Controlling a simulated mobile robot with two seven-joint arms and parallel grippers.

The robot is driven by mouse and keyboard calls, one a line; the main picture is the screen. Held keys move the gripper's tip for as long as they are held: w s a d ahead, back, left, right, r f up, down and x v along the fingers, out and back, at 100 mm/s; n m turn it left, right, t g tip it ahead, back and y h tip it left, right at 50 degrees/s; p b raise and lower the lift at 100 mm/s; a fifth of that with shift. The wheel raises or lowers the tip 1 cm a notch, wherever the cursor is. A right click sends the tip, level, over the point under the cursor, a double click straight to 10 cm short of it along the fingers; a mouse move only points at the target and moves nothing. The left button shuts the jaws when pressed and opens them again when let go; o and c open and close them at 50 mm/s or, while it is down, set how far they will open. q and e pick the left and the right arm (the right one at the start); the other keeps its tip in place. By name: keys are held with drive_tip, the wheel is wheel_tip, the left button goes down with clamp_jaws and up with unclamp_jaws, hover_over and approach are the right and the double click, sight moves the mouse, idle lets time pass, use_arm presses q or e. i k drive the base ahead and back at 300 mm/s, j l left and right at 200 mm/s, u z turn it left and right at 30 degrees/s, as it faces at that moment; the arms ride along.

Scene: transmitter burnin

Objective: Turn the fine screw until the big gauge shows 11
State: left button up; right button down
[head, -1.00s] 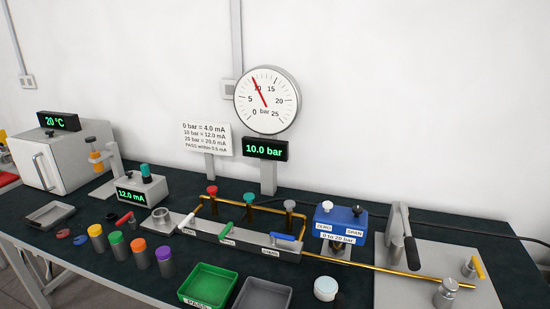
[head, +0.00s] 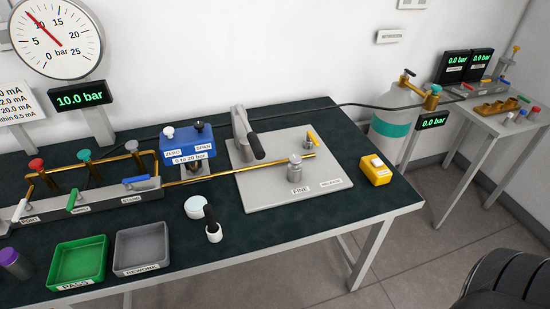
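The big gauge (head: 56,38) is on the wall at the upper left, its red needle near 10. The digital display (head: 80,98) below it reads 10.0 bar. The fine screw (head: 295,168) is a silver knurled knob on the grey pump plate (head: 262,195), above a label reading FINE. Neither of my grippers shows in the head view.
A blue transmitter (head: 187,147) and brass-piped manifold (head: 110,203) lie left of the plate. A green tray (head: 78,262), a grey tray (head: 141,250), a white round lid (head: 197,207) and a small bottle (head: 213,232) stand in front. A yellow box (head: 376,170) is at right.

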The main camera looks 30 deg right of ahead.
sight(294, 160)
drive_tip(key=i+l+z, duration=0.1)
drive_tip(key=l, duration=0.3)
drive_tip(key=i+l+z, duration=0.15)
drive_tip(key=l, duration=0.2)
drive_tip(key=i+l+z, duration=0.1)
drive_tip(key=l, duration=0.25)
drive_tip(key=i+l+z, duration=0.1)
drive_tip(key=l, duration=0.25)
drive_tip(key=i, duration=0.1)
